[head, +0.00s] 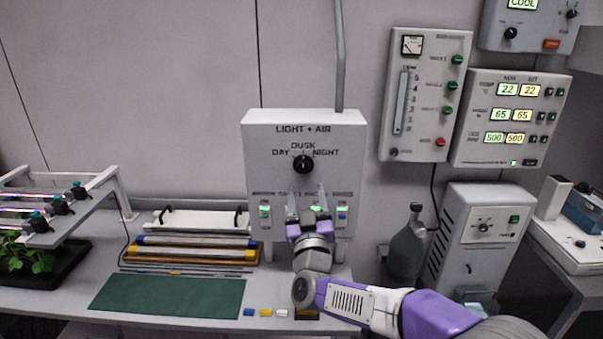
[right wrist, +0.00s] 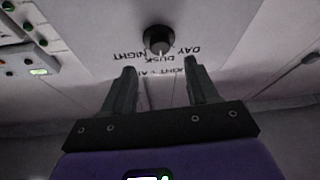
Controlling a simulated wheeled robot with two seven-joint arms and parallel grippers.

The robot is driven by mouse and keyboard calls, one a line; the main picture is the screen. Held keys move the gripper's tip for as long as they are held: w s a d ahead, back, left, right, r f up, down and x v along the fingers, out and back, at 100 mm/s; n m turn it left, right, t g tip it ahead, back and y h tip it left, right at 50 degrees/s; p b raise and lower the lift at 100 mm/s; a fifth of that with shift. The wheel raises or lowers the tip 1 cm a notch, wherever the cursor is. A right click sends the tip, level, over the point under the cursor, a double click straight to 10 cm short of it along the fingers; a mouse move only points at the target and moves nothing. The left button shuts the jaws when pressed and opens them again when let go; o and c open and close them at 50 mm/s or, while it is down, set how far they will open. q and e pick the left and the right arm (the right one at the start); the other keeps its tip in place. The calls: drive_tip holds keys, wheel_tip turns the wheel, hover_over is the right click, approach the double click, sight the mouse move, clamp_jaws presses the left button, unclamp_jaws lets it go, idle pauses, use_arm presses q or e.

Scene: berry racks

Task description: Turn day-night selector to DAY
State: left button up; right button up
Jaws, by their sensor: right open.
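The day-night selector is a black round knob (head: 303,165) on the white LIGHT + AIR box (head: 262,145), with DAY at its left, DUSK above and NIGHT at its right. A small pale mark on the knob seems to point up toward DUSK. My right gripper (head: 306,192) is open and empty, in front of the box, with its fingertips just below the knob in the picture. In the right wrist view the knob (right wrist: 158,40) appears upside down, beyond and between the open fingertips (right wrist: 159,66), apart from them. My left gripper is not in view.
Green-lit switches (head: 265,213) flank my gripper low on the box. Below is a bench with a green mat (head: 170,296), a tray of bars and small coloured blocks. A grey bottle (head: 408,250) and a white unit (head: 482,235) stand at right. Wall panels hang upper right.

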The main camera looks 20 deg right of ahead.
sight(304, 169)
drive_tip(key=shift+x, duration=3.5)
drive_tip(key=c, duration=1)
